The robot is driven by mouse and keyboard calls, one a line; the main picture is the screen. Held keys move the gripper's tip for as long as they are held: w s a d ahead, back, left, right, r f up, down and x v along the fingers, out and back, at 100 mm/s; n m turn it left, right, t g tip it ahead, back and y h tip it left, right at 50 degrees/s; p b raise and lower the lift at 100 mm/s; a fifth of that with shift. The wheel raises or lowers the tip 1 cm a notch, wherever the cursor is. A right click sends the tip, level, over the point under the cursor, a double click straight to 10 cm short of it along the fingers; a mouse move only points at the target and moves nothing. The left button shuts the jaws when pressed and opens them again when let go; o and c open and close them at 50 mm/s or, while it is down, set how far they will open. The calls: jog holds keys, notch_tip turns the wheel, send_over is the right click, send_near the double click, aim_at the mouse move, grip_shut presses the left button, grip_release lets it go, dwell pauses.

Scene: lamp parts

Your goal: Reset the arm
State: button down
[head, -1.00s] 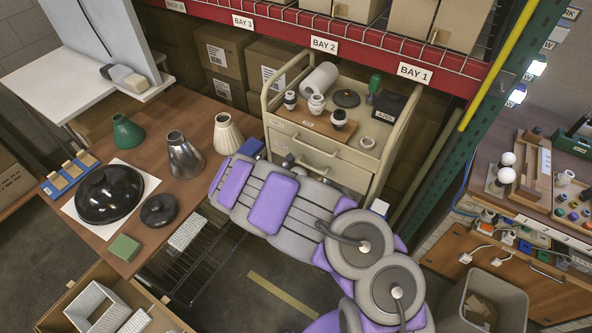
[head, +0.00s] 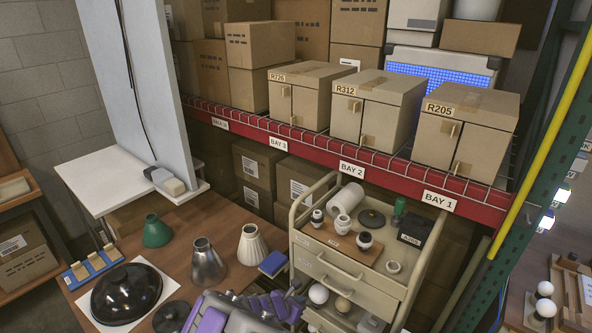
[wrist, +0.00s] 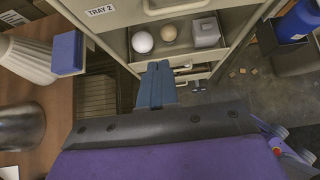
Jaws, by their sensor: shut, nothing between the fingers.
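My gripper (wrist: 157,85) shows in the wrist view with its two blue fingers together and nothing between them. It is in front of an open drawer (wrist: 118,40) of the beige cart, apart from the drawer's contents. The drawer holds a white ball (wrist: 142,41), a tan ball (wrist: 169,33) and a small grey box (wrist: 205,32). In the head view, my grey and purple arm shows only at the bottom edge, before the cart (head: 300,245); the fingertips are not clear there. The white ball (head: 318,293) and tan ball (head: 342,304) also show there.
The wooden table (head: 215,290) on the left carries a green shade (head: 157,231), a metal shade (head: 207,262), a cream shade (head: 252,245), a black dome (head: 125,293) and a blue box (head: 273,263). A red shelf beam (head: 385,175) with cartons stands behind the cart.

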jog(key=d+r+m+g+h, duration=0.1)
jog(key=d+r+m+h, duration=0.2)
jog(key=d+r+m, duration=0.65)
jog(key=s+d+r+m+g, duration=0.4)
jog(key=s+d+r+m, duration=0.2)
jog(key=s+d+r, duration=0.5)
jog(key=s+d+r+m+g+y, duration=0.1)
jog(key=s+r+m+g+y, duration=0.1)
jog(key=s+m, duration=0.35)
jog(key=s+d+r+m+g+y, duration=0.1)
jog(key=s+r+m+g, duration=0.15)
jog(key=s, duration=0.65)
jog(key=s+a+m+y, duration=0.5)
jog(key=s+a, duration=0.4)
jog(key=s, duration=0.5)
jog(key=shift+s+a+r+y, duration=0.2)
jog(key=shift+s+a+y, duration=0.2)
jog(key=shift+y, duration=0.2)
